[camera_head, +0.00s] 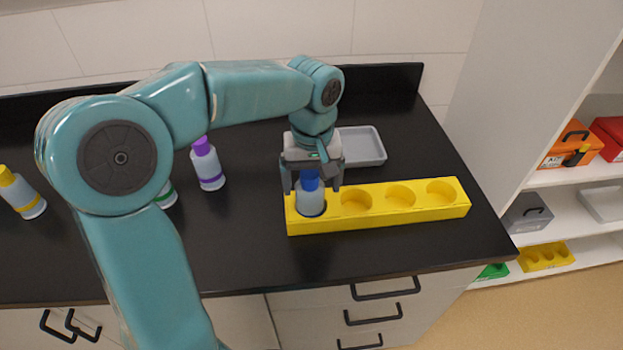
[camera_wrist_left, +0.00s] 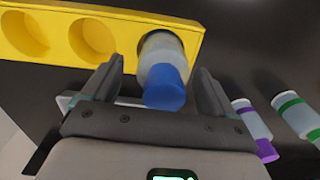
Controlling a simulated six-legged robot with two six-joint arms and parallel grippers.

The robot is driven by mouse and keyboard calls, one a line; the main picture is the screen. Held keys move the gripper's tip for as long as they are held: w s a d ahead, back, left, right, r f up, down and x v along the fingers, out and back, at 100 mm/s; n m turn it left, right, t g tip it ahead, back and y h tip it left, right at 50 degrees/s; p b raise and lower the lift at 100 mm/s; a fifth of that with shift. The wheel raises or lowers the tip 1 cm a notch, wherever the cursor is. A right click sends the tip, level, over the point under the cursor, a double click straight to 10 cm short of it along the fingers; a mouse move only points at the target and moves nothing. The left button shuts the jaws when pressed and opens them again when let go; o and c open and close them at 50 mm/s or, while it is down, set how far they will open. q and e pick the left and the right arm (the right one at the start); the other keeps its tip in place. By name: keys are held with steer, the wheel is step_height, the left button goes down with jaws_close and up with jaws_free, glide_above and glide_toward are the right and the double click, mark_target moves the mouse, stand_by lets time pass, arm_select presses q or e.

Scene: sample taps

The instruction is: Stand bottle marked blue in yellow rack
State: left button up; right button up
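The bottle with a blue cap and blue band (camera_head: 311,196) stands in the leftmost hole of the yellow rack (camera_head: 377,222). In the left wrist view the blue-capped bottle (camera_wrist_left: 164,72) sits in the end hole of the yellow rack (camera_wrist_left: 130,18). My left gripper (camera_head: 312,187) is above that end of the rack, one finger on each side of the bottle. In the left wrist view its fingers (camera_wrist_left: 160,72) are apart, with gaps beside the bottle. The other rack holes that show are empty. My right gripper is not in view.
A grey tray (camera_head: 362,147) lies behind the rack. A purple-capped bottle (camera_head: 208,165), a green-banded bottle (camera_head: 166,195), partly hidden by my arm, and a yellow-capped bottle (camera_head: 22,193) stand to the left. Shelves with boxes (camera_head: 570,146) are at the right.

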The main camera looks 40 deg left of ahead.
arm_select(q)
steer(key=shift+s+r, duration=0.15)
steer(key=shift+r, duration=0.35)
steer(key=r+p, duration=0.2)
steer(key=r, duration=0.9)
steer(key=shift+w, duration=0.2)
steer(key=shift+s+r, duration=0.15)
steer(key=shift+r, duration=0.15)
